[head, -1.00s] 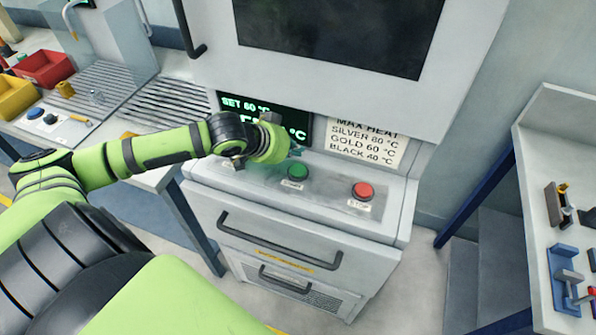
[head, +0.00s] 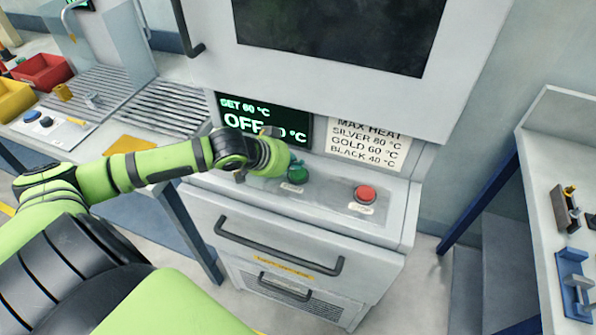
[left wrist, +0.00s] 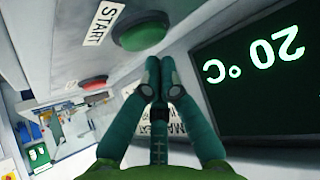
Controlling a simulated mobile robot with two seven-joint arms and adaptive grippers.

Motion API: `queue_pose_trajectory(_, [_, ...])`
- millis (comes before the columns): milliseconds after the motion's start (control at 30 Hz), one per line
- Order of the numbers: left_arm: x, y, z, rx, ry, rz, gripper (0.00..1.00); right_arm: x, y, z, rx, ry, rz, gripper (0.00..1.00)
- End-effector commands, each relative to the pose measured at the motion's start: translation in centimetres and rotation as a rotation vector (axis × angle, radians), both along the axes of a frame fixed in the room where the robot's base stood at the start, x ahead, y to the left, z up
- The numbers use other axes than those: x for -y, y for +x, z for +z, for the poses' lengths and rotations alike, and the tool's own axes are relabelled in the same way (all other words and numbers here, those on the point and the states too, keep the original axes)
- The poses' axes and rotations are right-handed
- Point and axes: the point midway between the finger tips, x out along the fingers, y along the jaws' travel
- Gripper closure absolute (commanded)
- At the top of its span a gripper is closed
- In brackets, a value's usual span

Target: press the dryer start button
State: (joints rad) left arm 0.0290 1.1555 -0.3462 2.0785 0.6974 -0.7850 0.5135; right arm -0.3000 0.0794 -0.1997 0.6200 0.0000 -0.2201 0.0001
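The green start button (head: 299,175) is on the dryer's sloped control panel, partly covered in the head view by my left gripper (head: 293,165). In the left wrist view, the green button (left wrist: 142,30) stands beside a START label (left wrist: 103,22). There my left gripper (left wrist: 160,64) has its two teal fingers together, empty, with the tips close to the button and seemingly apart from it. The dryer display (head: 262,120) reads SET 60 °C, OFF, and a partly hidden temperature; the wrist view shows 20 °C. My right gripper is not in view.
A red stop button (head: 365,194) is to the right on the same panel. A MAX HEAT sign (head: 367,143) hangs behind the panel. Drawer handles (head: 278,245) project below. A bench with red (head: 42,71) and yellow bins stands left; another bench with tools (head: 570,260) stands right.

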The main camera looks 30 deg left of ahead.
Motion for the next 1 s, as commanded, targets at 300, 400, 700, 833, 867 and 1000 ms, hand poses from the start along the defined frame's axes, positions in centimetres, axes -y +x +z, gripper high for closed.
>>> queue_pose_trajectory(300, [0.00, 0.01, 0.01, 0.000, 0.000, 0.000, 1.00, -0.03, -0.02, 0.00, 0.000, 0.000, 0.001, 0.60])
queue_pose_trajectory(400, [0.00, 0.00, 0.01, 0.000, 0.000, 0.000, 1.00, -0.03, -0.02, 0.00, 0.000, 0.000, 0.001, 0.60])
queue_pose_trajectory(700, [0.00, 0.01, 0.01, 0.000, 0.000, 0.000, 1.00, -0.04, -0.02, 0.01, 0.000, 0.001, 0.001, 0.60])
queue_pose_trajectory(833, [0.02, -0.01, -0.23, 0.000, -0.001, 0.000, 1.00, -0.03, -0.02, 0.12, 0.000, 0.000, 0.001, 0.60])
queue_pose_trajectory(867, [0.03, -0.01, -0.33, 0.000, -0.001, 0.000, 1.00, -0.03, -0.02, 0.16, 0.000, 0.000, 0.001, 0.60])
queue_pose_trajectory(1000, [0.02, -0.02, -0.79, -0.001, 0.000, -0.001, 1.00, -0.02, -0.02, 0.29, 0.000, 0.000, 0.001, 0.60])
